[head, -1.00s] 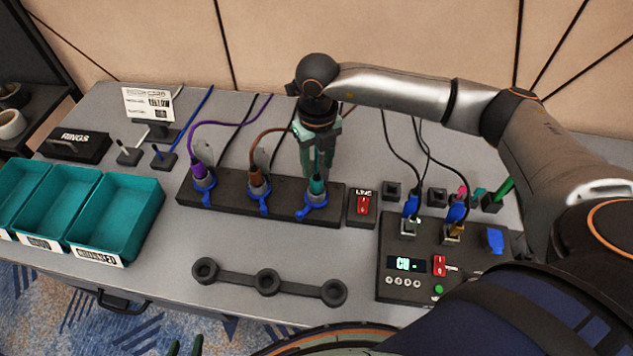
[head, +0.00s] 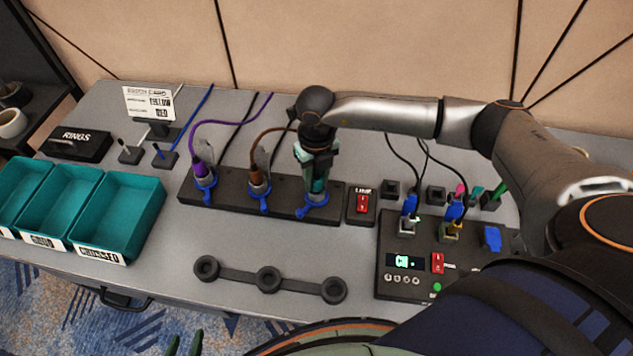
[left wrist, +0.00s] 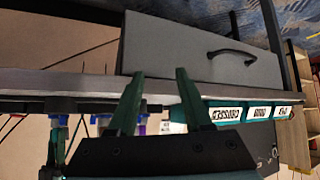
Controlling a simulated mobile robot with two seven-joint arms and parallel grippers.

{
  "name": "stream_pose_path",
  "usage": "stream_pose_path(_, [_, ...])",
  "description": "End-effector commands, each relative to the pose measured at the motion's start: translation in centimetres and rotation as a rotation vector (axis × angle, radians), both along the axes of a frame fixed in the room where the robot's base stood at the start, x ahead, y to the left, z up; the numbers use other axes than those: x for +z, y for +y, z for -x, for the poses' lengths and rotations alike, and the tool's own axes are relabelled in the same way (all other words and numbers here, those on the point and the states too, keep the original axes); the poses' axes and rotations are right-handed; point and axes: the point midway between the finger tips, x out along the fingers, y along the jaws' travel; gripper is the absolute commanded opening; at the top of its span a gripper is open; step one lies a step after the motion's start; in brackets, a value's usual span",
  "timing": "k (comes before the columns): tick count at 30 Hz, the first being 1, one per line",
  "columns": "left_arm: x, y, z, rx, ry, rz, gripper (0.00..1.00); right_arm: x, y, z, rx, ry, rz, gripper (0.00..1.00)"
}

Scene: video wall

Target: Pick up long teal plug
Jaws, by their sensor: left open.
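The long teal plug (head: 318,187) stands in the right socket of the black three-socket strip (head: 231,203), with a blue lever (head: 312,203) at its base. My right gripper (head: 317,174) comes down over the plug's upper part from above and hides much of it. Whether its fingers are closed on the plug cannot be told. My left gripper (head: 185,346) is at the bottom edge, in front of the table and away from the plug. Its green fingers stand apart and empty in the left wrist view (left wrist: 158,88).
A purple plug (head: 203,177) and a brown plug (head: 259,181) stand left in the same strip. A red switch (head: 362,204) and a control box (head: 400,288) are right of it. A grey three-ring bar (head: 240,280) lies in front. Teal bins (head: 155,215) stand left.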

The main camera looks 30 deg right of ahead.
Motion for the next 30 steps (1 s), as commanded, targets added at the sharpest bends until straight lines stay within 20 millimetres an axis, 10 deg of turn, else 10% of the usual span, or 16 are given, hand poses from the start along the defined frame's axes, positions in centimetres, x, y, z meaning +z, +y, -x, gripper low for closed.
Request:
stream_pose_path(6, [0.0, 0.0, 0.0, 0.0, -0.001, 0.0, 0.5, 0.0, 0.0, 0.0, 0.0, -0.001, 0.0, 0.0])
stream_pose_path(30, [-0.8, 0.0, -0.1, 0.0, -0.001, 0.0, 0.5, 3.7, 0.1, 0.4, 0.002, -0.003, 0.0, 0.0])
